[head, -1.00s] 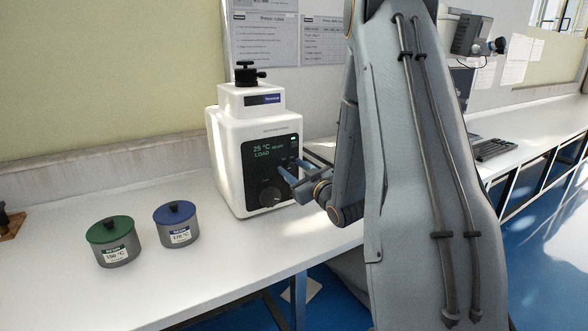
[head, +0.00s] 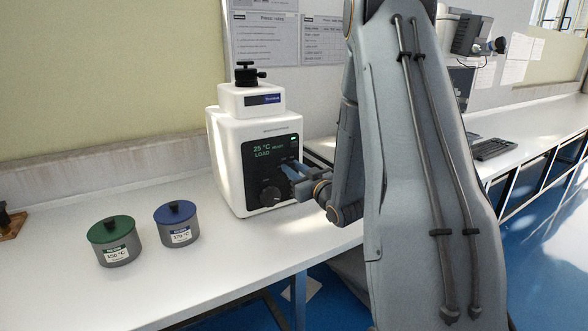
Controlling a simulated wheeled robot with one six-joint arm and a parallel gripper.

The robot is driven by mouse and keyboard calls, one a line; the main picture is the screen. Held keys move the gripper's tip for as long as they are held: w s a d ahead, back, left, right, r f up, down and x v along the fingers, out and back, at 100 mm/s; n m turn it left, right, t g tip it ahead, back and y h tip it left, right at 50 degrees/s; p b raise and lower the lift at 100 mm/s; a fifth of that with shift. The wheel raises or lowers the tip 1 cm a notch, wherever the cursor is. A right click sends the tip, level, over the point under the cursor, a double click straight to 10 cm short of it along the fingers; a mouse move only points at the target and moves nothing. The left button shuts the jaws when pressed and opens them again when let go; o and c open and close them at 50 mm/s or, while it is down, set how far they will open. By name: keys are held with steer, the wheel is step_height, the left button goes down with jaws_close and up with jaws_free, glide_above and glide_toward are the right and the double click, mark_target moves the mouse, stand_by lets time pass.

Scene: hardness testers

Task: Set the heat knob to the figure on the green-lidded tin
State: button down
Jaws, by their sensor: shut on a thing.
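The green-lidded tin (head: 111,241) stands on the bench at the left, with a white label that appears to read 150 °C. The white press (head: 229,160) has a dark front panel (head: 252,172) whose display shows 25 °C and LOAD. My gripper (head: 286,174) reaches in from the right at the panel's right part. It is shut on the heat knob, which its fingers hide almost wholly. A round black dial (head: 270,196) shows just left of and below the fingers, outside them.
A blue-lidded tin (head: 179,225), labelled about 170 °C, stands between the green-lidded tin and the press. A small wooden-based item (head: 10,222) is at the far left. The front of the white bench (head: 215,270) is clear.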

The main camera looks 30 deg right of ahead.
steer(key=m+p, duration=0.1)
steer(key=m, duration=0.4)
steer(key=shift+p, duration=0.3)
steer(key=shift+d+m+p, duration=0.1)
steer(key=shift+m+p, duration=0.6)
steer(key=shift+m, duration=1.7)
steer(key=c, duration=1.5)
jaws_free()
steer(key=s+b, duration=0.1)
steer(key=s, duration=0.6)
steer(key=shift+s+d, duration=0.15)
steer(key=shift+s, duration=0.25)
